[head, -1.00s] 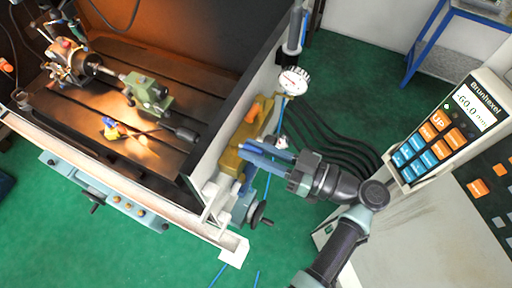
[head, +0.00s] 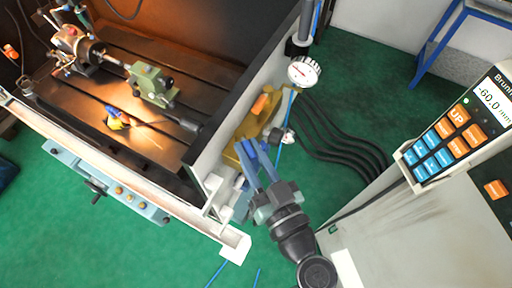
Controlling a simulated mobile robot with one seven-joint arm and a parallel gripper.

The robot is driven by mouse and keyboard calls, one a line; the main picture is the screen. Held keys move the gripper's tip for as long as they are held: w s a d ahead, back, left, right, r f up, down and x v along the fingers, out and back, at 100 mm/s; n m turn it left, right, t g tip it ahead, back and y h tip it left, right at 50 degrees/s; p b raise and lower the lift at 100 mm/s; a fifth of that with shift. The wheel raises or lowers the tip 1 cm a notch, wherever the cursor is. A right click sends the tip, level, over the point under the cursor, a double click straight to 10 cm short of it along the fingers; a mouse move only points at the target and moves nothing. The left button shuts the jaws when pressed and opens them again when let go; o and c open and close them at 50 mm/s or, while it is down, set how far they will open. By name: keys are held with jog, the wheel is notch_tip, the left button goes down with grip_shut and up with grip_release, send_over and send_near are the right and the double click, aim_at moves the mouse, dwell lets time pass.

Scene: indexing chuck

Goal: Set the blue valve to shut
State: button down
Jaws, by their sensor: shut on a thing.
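A brass valve block (head: 231,158) is fixed to the outer side of the machine's end wall. An orange handle (head: 259,105) stands at its upper part and a grey-white knob (head: 284,136) sits to its right. My gripper (head: 249,152), with blue fingers, reaches up and left over the block from the lower right. It is shut on the blue valve handle at the block. The fingers cover most of that handle and share its colour, so its exact angle cannot be told.
A round white gauge (head: 304,72) stands above the block. A control panel (head: 455,130) reading -60.0 is at the right. Black hoses (head: 335,140) run behind my arm. The machine bed with its chuck (head: 78,45) lies left. Green floor is clear below.

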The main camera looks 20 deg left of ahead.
aim_at(237, 139)
jog(key=m+t+h+b, duration=0.1)
jog(key=h, duration=0.1)
jog(key=s+a+m+t+h+b, duration=0.1)
jog(key=m+t+h, duration=0.1)
jog(key=a+m+t+h+b, duration=0.1)
jog(key=m+t+h, duration=0.1)
jog(key=shift+s, duration=0.3)
jog(key=h, duration=0.1)
jog(key=m+h, duration=0.1)
jog(key=m+t+h+p, duration=0.1)
jog(key=shift+a+r, duration=0.1)
jog(key=shift+a, duration=0.15)
jog(key=shift+s+a+m+t+h+p, duration=0.1)
jog(key=shift+a+m+t+h+p, duration=0.15)
jog(key=shift+m+h, duration=0.45)
jog(key=shift+a+m+t+h+p, duration=0.1)
jog(key=shift+m+h+p, duration=0.3)
jog(key=shift+h, duration=0.5)
jog(key=c, duration=0.8)
grip_release()
jog(key=shift+o, duration=0.2)
